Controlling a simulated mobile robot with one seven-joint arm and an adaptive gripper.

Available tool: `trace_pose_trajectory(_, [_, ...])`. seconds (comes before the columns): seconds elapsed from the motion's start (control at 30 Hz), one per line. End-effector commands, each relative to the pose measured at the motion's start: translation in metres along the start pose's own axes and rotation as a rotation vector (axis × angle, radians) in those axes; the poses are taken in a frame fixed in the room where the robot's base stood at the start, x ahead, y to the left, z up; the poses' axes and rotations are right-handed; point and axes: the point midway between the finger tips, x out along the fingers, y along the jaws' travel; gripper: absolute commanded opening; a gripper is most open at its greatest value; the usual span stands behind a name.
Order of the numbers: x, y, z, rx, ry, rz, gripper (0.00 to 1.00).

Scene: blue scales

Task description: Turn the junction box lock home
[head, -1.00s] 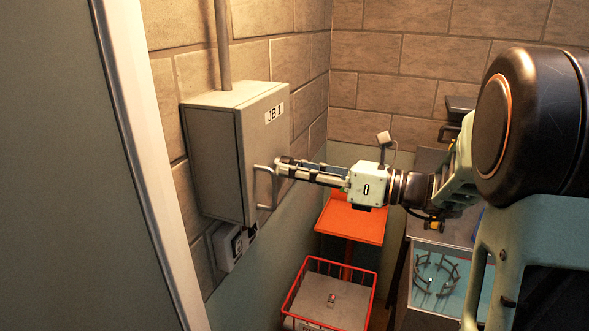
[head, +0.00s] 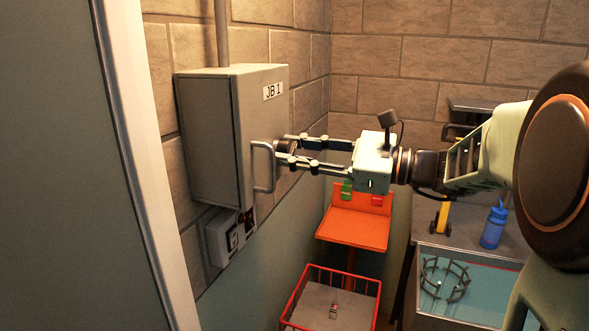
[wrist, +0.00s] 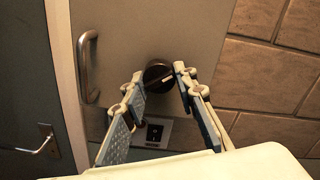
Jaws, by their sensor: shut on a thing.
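The grey junction box (head: 212,140), labelled JB 1, hangs on the left wall with its door closed. Its round dark lock (head: 288,147) is on the door face, right of the bar handle (head: 263,167), and is partly hidden by my fingers. My gripper (head: 284,149) reaches in from the right with one finger above and one below the lock, shut on it. In the wrist view the lock (wrist: 156,75) sits between the two fingertips, with a dark bar and pale mark near the right fingertip. The handle (wrist: 87,66) stands apart, left of my fingers.
A switch or socket unit (head: 226,238) is below the box. An orange stand (head: 352,230) and a red wire basket (head: 333,290) are below my gripper. A bench with a blue bottle (head: 493,226) is at right. A grey door panel (head: 75,170) fills the left.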

Motion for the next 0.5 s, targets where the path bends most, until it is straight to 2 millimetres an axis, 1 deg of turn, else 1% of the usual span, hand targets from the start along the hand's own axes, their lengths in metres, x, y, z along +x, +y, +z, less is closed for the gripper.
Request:
trace_pose_trajectory(0.03, [-0.0004,0.0024,-0.0061,-0.046,0.0,-0.001,0.02])
trace_pose_trajectory(0.5, [-0.0001,0.0012,-0.0058,-0.491,0.001,0.001,0.02])
